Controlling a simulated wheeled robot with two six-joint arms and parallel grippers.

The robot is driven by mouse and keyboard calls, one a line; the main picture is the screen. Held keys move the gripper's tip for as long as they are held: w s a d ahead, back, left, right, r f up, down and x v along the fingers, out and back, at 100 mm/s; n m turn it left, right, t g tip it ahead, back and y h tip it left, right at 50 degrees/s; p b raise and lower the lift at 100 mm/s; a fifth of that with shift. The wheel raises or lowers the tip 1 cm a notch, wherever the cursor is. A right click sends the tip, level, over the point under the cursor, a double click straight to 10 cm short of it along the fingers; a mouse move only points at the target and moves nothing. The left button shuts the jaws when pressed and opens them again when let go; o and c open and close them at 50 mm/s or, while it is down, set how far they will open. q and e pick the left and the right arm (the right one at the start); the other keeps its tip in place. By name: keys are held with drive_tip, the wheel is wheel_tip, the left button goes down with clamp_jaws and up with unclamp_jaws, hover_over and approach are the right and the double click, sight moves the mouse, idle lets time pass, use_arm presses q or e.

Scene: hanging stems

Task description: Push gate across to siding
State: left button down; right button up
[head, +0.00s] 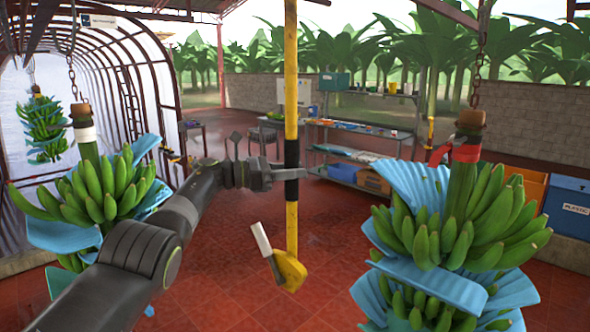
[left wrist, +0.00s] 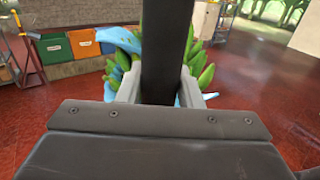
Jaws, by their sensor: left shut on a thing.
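The yellow gate pole (head: 291,60) hangs upright from above in the middle of the head view. It has a black grip section (head: 291,152) and a yellow foot (head: 290,272) with a pale plate at its lower end. My left gripper (head: 289,172) is shut around the black section. In the left wrist view the black grip section (left wrist: 165,55) stands between the two grey fingers (left wrist: 165,92). The pole's upper end is out of view. I cannot identify the siding. My right gripper is not in view.
Banana bunches hang on chains at left (head: 100,190) and at right (head: 460,225), with blue sheets between the fruit. A shelf rack (head: 365,150) stands behind the pole. Orange and blue bins (head: 567,205) stand at far right. The red floor below the pole is open.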

use_arm(q)
drive_tip(key=shift+s+a+f, duration=0.1)
drive_tip(key=shift+s+a, duration=0.05)
drive_tip(key=c, duration=1)
unclamp_jaws()
drive_tip(key=shift+c, duration=0.2)
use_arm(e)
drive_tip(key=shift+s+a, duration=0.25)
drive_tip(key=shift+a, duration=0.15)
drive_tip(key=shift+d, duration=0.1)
use_arm(q)
drive_tip(key=shift+a+f+b, duration=0.1)
drive_tip(key=shift+a+b, duration=0.3)
drive_tip(key=shift+b, duration=0.35)
drive_tip(key=b+v, duration=0.8)
drive_tip(key=v, duration=0.8)
drive_tip(key=shift+a, duration=0.25)
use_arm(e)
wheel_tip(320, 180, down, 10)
